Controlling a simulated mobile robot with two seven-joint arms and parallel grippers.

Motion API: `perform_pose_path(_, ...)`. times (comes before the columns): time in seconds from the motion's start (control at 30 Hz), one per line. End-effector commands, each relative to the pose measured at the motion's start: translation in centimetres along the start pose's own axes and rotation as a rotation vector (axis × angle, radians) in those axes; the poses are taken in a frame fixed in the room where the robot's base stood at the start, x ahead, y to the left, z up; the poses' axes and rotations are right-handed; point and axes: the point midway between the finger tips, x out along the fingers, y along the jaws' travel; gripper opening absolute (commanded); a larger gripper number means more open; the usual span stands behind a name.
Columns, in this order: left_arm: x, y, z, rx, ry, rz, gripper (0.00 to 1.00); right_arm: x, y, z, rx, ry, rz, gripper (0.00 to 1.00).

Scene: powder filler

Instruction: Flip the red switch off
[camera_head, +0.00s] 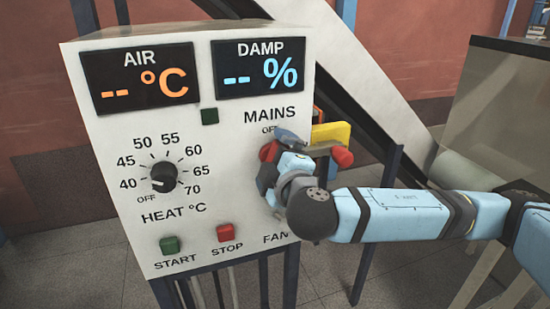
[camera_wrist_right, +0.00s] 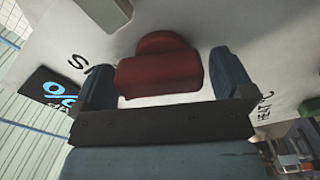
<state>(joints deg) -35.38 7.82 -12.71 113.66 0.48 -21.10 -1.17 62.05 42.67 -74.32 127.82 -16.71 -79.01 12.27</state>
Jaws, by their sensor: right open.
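The red switch (camera_head: 268,150) is on the front of the white control box under the MAINS label, largely hidden behind my right gripper (camera_head: 285,158). A second red piece (camera_head: 342,157) shows to the right of the gripper, beside a yellow piece (camera_head: 331,133); I cannot tell how they join. In the right wrist view, the red switch (camera_wrist_right: 158,72) is a thick red bar with a rounded part behind it. It lies between the two spread fingers of my right gripper (camera_wrist_right: 165,85), with a gap to the right finger. My left gripper is out of view.
The control box (camera_head: 105,190) also carries a black heat dial (camera_head: 163,176), a green START button (camera_head: 169,245), a red STOP button (camera_head: 224,232) and two displays above. A slanted white chute (camera_head: 340,60) runs behind it. A grey container (camera_head: 500,110) stands at right.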

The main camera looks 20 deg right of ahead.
Motion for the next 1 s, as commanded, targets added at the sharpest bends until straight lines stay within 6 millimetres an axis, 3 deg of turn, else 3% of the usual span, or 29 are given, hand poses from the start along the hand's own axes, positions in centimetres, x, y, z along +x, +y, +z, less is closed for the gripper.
perform_pose_path(0.1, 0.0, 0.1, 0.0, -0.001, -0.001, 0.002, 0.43, 0.0, 0.0, 0.0, 0.000, 0.000, 0.000, 0.98)
perform_pose_path(0.3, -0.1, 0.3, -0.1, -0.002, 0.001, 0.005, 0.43, 0.0, 0.0, 0.0, 0.000, 0.000, 0.000, 0.55)
perform_pose_path(0.47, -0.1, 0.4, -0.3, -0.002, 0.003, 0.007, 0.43, 0.0, 0.0, 0.0, -0.019, 0.000, -0.001, 0.55)
perform_pose_path(0.8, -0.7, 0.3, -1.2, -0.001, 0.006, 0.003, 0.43, 0.0, 0.0, -0.1, -0.315, -0.002, -0.002, 0.55)
perform_pose_path(1.0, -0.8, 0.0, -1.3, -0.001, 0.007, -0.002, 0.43, 0.0, -0.1, -0.1, -0.393, 0.000, 0.000, 0.55)
